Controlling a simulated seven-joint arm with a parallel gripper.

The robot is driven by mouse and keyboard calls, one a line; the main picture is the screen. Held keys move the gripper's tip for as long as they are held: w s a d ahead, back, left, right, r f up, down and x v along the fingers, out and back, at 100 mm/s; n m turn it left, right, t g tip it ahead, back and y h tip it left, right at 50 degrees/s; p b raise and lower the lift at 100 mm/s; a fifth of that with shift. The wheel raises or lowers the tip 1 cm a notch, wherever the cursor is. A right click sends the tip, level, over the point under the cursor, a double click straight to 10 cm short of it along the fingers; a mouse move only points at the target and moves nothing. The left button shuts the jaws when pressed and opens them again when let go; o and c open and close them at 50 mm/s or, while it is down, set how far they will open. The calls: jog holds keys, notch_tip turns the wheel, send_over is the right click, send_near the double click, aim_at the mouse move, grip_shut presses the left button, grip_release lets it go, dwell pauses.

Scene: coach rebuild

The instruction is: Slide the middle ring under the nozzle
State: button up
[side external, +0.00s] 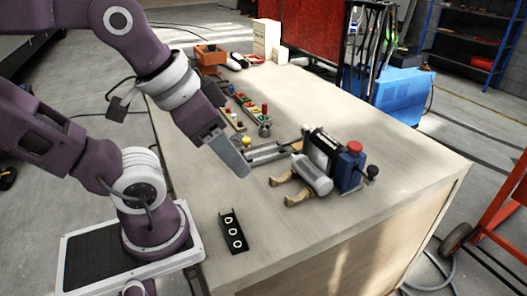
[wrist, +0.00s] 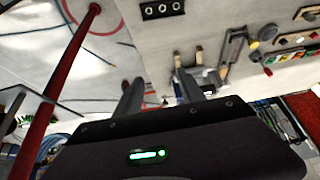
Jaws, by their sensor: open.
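A black block (side external: 225,222) with three pale rings in a row lies on the bench near its front left edge. The middle ring (side external: 233,232) sits between the other two. The block also shows at the top of the wrist view (wrist: 162,14), apart from my gripper. A machine with a blue body (side external: 350,171), red knob, grey cylinder and two tan prongs stands to the right. I cannot tell which part is the nozzle. My gripper (side external: 240,168) is above the bench, left of the machine. In the wrist view my gripper (wrist: 158,82) is open and empty, partly hiding the machine.
A grey metal fixture (side external: 265,152) lies behind the prongs. Trays of coloured parts (side external: 250,108), an orange box (side external: 210,56) and a white carton (side external: 266,37) stand farther back. The bench (side external: 400,150) is clear at right and around the black block.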

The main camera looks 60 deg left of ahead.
dwell(0.3)
jog(key=n+g, duration=0.6)
jog(key=n, duration=1.2)
send_over(246, 139)
notch_tip(246, 139, down, 10)
jog(key=shift+f, duration=0.25)
notch_tip(246, 139, down, 7)
jog(key=shift+r, duration=0.15)
jog(key=shift+f, duration=0.2)
grip_shut()
